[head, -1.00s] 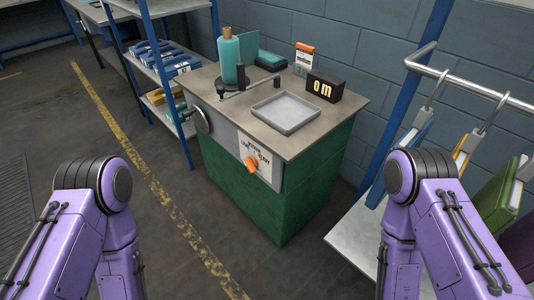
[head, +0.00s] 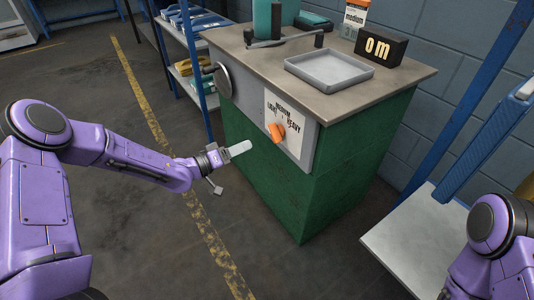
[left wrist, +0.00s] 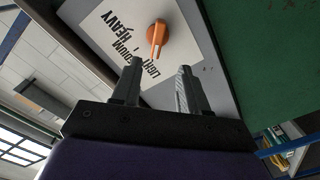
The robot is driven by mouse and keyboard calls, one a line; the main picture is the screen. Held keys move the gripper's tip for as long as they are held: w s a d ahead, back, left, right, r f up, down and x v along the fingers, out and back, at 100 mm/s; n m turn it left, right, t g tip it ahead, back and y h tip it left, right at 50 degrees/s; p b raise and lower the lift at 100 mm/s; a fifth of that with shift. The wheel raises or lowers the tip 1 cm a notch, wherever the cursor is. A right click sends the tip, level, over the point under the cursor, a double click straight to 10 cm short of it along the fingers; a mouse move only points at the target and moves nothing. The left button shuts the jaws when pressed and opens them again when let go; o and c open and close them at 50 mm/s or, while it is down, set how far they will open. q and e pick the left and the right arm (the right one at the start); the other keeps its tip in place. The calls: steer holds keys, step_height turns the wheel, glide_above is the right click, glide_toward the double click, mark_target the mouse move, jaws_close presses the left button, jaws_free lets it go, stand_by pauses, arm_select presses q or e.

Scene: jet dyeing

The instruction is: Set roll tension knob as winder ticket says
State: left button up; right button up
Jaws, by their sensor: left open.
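The orange roll tension knob (head: 277,132) sits on a white dial plate (head: 289,117) marked LIGHT, MEDIUM and HEAVY, on the front of the green cabinet (head: 310,190). In the left wrist view the knob (left wrist: 158,34) has a pale stripe that appears to point toward LIGHT. A ticket (head: 355,17) with an orange top stands at the back of the cabinet top and reads "medium". My left gripper (head: 229,168) is open and empty, left of and below the knob, apart from it. In the left wrist view the knob lies ahead, beyond the fingertips (left wrist: 159,67). My right gripper is out of view.
A grey tray (head: 328,69) and a black block (head: 380,46) lettered "om" stand on the cabinet top. A round handle (head: 222,80) sticks out left of the dial. A blue-framed rack (head: 425,235) is at the right. The floor before the cabinet is clear.

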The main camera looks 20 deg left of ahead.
mark_target(270, 133)
arm_select(q)
steer(key=x, duration=0.3)
steer(key=b+x, duration=0.1)
steer(key=x, duration=0.3)
steer(key=b+x, duration=0.1)
steer(key=x, duration=0.2)
steer(key=shift+w+r, duration=0.25)
steer(key=shift+r, duration=0.05)
jaws_close()
